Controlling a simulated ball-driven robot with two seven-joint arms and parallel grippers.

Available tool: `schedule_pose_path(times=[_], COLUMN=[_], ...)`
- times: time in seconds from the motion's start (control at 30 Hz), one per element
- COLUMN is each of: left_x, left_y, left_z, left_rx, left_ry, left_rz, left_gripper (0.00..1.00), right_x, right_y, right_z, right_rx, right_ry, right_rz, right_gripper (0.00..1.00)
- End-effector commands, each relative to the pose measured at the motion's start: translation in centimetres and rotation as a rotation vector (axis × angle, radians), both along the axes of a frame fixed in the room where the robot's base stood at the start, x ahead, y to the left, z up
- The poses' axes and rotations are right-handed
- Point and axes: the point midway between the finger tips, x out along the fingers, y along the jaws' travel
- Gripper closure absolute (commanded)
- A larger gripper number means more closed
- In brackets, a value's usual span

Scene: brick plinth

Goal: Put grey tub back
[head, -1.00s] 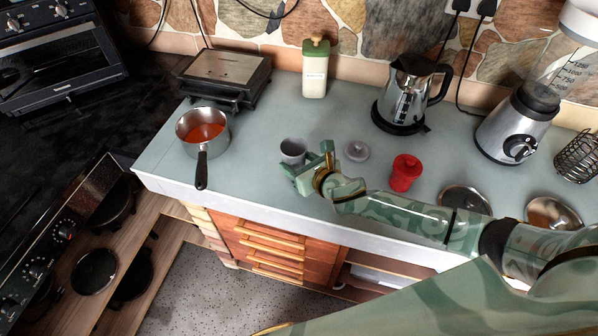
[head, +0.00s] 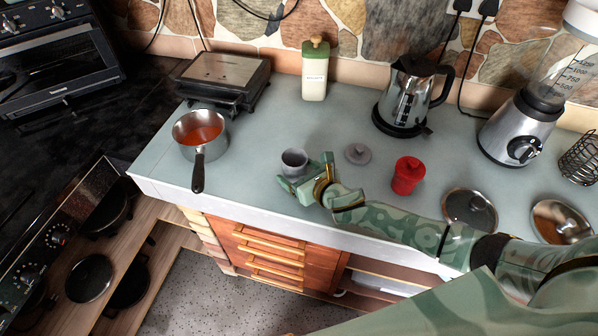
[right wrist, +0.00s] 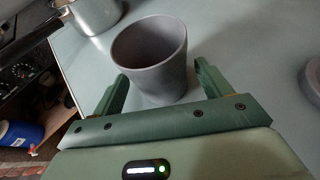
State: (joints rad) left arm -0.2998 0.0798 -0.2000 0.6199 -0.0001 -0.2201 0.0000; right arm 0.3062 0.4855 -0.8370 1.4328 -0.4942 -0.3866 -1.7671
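The grey tub (head: 294,160) stands upright and without a lid on the counter, near its front edge. A grey lid with a knob (head: 358,153) lies on the counter to the right of it. My right gripper (head: 305,174) is low at the near side of the tub, its fingers spread. In the right wrist view the tub (right wrist: 150,60) sits between and just beyond the two open fingertips, with small gaps showing. The lid also shows at the right edge there (right wrist: 313,82). My left gripper is not in view.
A saucepan of red sauce (head: 199,132) stands to the left, its handle pointing forward. A red canister (head: 407,175) and pan lids (head: 469,209) are to the right. A green-white jar (head: 315,72) and kettle (head: 408,92) stand behind. The counter behind the tub is clear.

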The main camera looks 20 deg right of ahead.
Motion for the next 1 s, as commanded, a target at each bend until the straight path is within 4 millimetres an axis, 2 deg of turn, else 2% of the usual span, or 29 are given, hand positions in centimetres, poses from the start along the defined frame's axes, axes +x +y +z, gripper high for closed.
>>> schedule_pose_path(times=[0.17,0.23,0.5,0.7,0.8,1.0], left_x=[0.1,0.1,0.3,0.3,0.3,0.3], left_y=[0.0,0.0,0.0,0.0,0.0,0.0], left_z=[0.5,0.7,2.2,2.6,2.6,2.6], left_rx=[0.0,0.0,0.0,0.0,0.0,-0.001], left_ry=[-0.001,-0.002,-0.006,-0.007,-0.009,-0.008], left_rz=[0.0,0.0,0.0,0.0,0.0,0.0], left_gripper=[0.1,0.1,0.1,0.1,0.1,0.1], right_x=[0.0,-0.9,-6.3,-9.5,-10.2,-10.5], right_y=[0.0,-0.4,-2.2,-3.2,-3.5,-3.6], right_z=[0.6,0.8,3.2,4.5,4.9,5.0], right_rx=[0.0,-0.001,-0.001,0.0,-0.001,0.0], right_ry=[-0.001,0.001,0.002,0.001,0.0,-0.001], right_rz=[0.0,0.0,0.001,0.0,0.0,0.0], right_gripper=[0.23,0.23,0.23,0.23,0.23,0.23])
